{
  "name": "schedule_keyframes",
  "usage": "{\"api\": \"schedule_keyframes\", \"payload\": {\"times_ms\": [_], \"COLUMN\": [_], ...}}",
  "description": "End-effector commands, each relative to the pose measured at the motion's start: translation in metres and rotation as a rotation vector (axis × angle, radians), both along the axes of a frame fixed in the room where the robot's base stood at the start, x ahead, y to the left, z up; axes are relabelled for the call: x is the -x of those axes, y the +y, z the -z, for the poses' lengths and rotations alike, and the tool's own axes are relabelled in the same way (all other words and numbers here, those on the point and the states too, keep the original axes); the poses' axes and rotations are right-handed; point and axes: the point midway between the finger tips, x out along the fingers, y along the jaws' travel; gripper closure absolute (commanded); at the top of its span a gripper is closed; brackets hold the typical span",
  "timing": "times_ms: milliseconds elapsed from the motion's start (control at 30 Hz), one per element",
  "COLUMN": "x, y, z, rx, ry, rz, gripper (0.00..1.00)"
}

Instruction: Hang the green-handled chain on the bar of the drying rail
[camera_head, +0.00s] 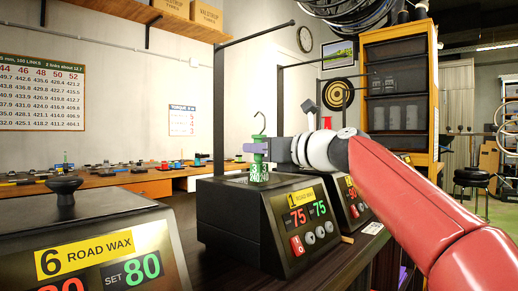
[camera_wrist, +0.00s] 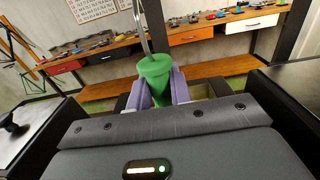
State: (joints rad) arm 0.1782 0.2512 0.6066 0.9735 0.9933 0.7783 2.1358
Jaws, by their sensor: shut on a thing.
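My gripper (camera_head: 256,149) is shut on the green handle (camera_head: 260,157). A thin metal hook (camera_head: 259,122) stands up from the handle. In the wrist view the green handle (camera_wrist: 155,68) sits upright between the two purple fingers, with the hook's rod (camera_wrist: 141,28) rising above it. No chain links can be made out. The handle is held above the wax pot numbered 1 (camera_head: 232,215). A black post with a bar (camera_head: 255,34) at its top, perhaps the drying rail, rises behind and left of the handle.
Wax pot 6 (camera_head: 95,250) stands at front left, with a knob on its lid. Another pot (camera_head: 350,205) stands right of pot 1, partly behind my arm. A second dark post with a bar (camera_head: 299,65) stands farther back. A long bench (camera_head: 115,180) lines the wall.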

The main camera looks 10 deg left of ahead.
Motion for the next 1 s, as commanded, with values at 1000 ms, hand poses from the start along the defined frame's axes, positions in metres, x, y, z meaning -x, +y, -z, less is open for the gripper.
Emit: {"api": "schedule_keyframes", "payload": {"times_ms": [1000], "x": [0.0], "y": [0.0], "z": [-0.06], "rx": [-0.001], "ry": [0.0], "rz": [0.001], "gripper": [1.0]}}
